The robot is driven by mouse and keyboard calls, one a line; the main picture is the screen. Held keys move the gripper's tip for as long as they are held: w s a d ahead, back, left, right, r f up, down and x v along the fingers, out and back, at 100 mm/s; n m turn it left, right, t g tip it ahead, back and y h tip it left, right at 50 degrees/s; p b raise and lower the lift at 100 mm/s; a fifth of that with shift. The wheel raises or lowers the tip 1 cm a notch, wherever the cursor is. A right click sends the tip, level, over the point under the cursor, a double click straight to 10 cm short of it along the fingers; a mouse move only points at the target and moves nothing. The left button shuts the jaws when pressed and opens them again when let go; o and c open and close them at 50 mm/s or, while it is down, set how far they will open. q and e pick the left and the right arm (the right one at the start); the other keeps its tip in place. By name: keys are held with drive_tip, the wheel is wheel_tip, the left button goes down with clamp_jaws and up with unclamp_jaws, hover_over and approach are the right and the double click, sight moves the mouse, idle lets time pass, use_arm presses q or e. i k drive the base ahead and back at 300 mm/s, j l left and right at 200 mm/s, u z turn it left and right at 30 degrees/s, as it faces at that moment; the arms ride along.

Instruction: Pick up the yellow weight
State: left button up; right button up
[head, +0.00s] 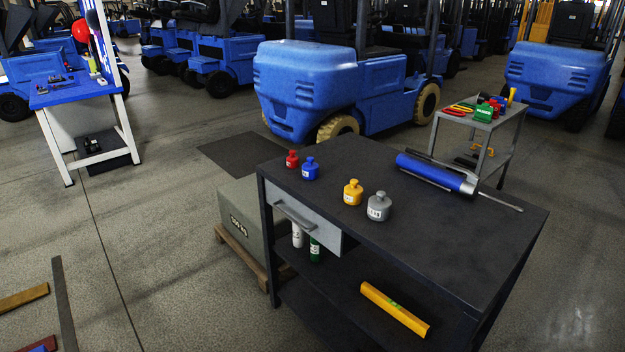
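The yellow weight (353,192) stands upright on the dark top of the workbench (440,230), near its middle. A larger grey weight (378,206) stands close to its right and a little nearer to me. A blue weight (310,168) and a small red weight (292,159) stand to its left, toward the bench's left edge. Nothing covers the yellow weight. Neither of my grippers shows in the head view.
A blue tool with a metal rod (430,170) lies on the bench's right part. A yellow level (394,309) and bottles are on the lower shelf. A grey block (241,225) on a pallet stands left of the bench.

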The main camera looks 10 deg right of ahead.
sight(354, 193)
drive_tip(key=i+j, duration=0.15)
drive_tip(key=i, duration=0.3)
drive_tip(key=i+j, duration=0.1)
drive_tip(key=i, duration=0.35)
